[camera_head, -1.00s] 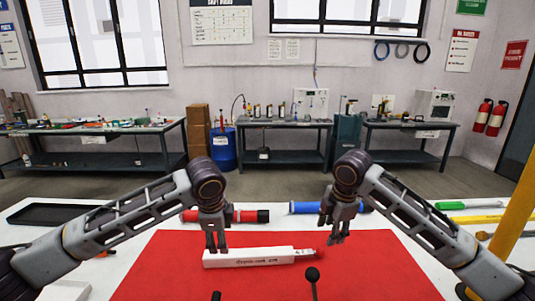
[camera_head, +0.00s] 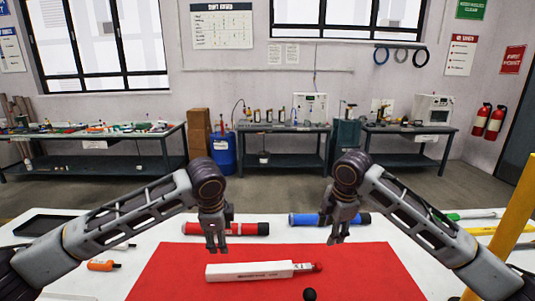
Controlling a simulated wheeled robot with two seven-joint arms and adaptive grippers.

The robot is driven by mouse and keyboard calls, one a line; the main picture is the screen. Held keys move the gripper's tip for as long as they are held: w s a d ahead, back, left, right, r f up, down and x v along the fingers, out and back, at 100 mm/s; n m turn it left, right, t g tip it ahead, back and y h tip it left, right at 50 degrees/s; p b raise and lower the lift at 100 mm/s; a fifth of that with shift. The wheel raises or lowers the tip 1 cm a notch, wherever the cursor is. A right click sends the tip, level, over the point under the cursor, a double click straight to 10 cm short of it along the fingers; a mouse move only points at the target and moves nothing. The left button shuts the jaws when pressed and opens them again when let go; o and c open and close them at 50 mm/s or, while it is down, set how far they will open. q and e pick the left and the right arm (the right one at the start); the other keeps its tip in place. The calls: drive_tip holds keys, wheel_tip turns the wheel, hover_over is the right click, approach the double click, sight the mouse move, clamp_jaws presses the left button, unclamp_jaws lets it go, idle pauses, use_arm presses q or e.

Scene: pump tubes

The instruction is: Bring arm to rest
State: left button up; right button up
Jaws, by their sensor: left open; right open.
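My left gripper (camera_head: 217,245) is open and hangs over the red mat (camera_head: 350,272), above and behind the left part of a white box (camera_head: 245,271). My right gripper (camera_head: 338,238) is open and hangs over the back right part of the mat. The white box is long and narrow, with dark lettering on its front and a red tip at its right end. It lies flat on the mat. Neither gripper holds anything. Both arms come in from the sides and reach to similar heights.
A red tube (camera_head: 250,229) and a blue tube (camera_head: 305,219) lie behind the mat, partly hidden by the grippers. An orange-handled tool (camera_head: 101,266) lies left on the white table. A black tray (camera_head: 42,224) sits at the far left. A yellow post (camera_head: 516,220) stands at right.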

use_arm(q)
wheel_tip(320, 180, up, 14)
drive_tip(key=p, duration=1.3)
drive_tip(key=shift+r+p, duration=0.25)
drive_tip(key=shift+p, duration=0.15)
use_arm(e)
drive_tip(key=w+v, duration=0.3)
drive_tip(key=v, duration=1.1)
drive_tip(key=shift+a+r, duration=0.35)
drive_tip(key=shift+r, duration=0.15)
use_arm(q)
drive_tip(key=shift+r+p, duration=0.5)
use_arm(e)
drive_tip(key=shift+r, duration=0.5)
